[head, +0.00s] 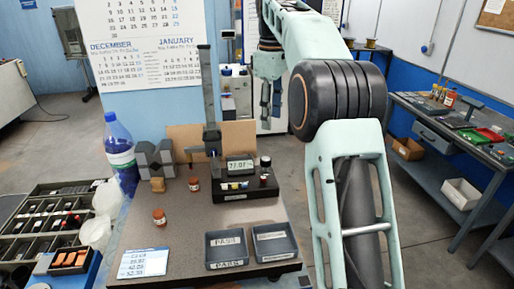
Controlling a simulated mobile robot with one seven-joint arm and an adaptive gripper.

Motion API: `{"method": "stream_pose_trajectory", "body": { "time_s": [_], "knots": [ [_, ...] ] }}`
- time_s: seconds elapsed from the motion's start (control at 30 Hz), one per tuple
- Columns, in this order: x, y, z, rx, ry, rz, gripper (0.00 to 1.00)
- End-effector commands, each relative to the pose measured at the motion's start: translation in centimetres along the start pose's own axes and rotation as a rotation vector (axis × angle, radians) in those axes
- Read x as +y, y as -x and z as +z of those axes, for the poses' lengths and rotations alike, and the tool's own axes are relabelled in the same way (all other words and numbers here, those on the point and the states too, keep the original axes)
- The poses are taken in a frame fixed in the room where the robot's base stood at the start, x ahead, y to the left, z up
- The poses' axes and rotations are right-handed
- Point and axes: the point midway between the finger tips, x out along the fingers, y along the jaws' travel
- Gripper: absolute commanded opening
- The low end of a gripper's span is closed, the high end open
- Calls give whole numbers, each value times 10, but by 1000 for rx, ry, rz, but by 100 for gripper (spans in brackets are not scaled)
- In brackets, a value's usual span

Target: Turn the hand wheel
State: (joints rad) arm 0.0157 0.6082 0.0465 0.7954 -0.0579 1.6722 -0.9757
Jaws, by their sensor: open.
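A bench stand with a dark upright column (208,95) and a black base (245,188) stands on the table. A small display (240,166) on it shows digits. A round dark knob (265,162) stands at the base's right end. I cannot tell for sure which part is the hand wheel; a dark block (212,138) on the column may carry it. My gripper (270,108) hangs fingers down, behind and right of the column. It is open, looks empty and is apart from the stand. My arm hides part of the view right of it.
Two grey trays (226,264) lie at the table's front, beside a number card (142,262). The table's middle (200,225) is clear.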

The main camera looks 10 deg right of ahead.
Motion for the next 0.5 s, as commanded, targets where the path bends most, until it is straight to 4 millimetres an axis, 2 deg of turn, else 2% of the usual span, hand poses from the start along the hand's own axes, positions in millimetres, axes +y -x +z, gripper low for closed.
{"method": "stream_pose_trajectory", "body": {
  "time_s": [0.1, 0.37, 0.5],
  "knots": [
    [-3, -18, -4, -8, 35, -56, 42],
    [-8, -42, -6, -12, 49, -76, 42],
    [-10, -65, -5, -13, 48, -76, 42]
  ]
}}
